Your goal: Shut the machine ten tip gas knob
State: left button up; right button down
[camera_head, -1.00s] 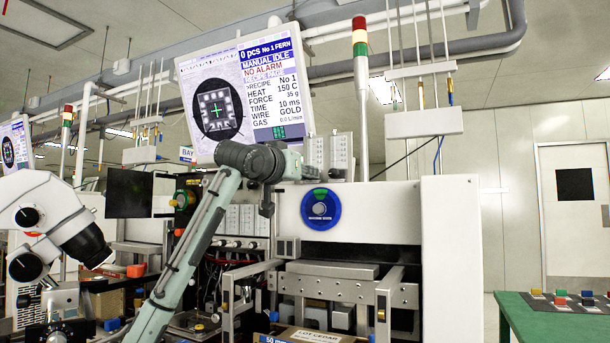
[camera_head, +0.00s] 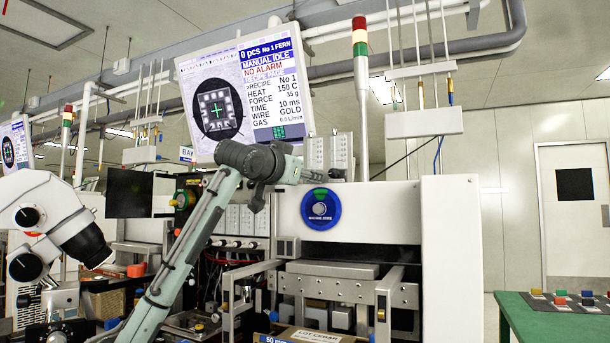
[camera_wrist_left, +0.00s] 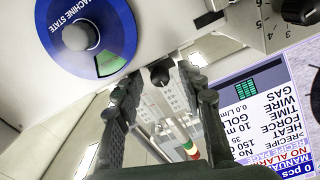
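A small dark knob (camera_wrist_left: 160,70) shows in the left wrist view at the end of a grey block (camera_wrist_left: 172,98), below a pale panel edge. I cannot read a label on it, so I cannot tell if it is the tip gas knob. My left gripper (camera_wrist_left: 160,79) is open, with one dark finger on each side of this knob. I cannot tell whether either finger touches it. In the head view my left arm reaches up to the machine front; its fingertips are not clear there. My right gripper is out of view.
The blue machine state dial (camera_head: 320,209) is on the white front (camera_head: 385,212). The screen (camera_head: 247,88) reads 0.0 L/min for gas. Another black knob (camera_wrist_left: 301,8) has a numbered scale. A microscope (camera_head: 50,225) stands left; a green table (camera_head: 540,322) is right.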

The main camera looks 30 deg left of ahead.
pick_arm(q)
jog(key=s, duration=0.7)
jog(key=shift+s+d, duration=0.2)
jog(key=shift+s, duration=0.1)
jog(key=shift+f, duration=0.1)
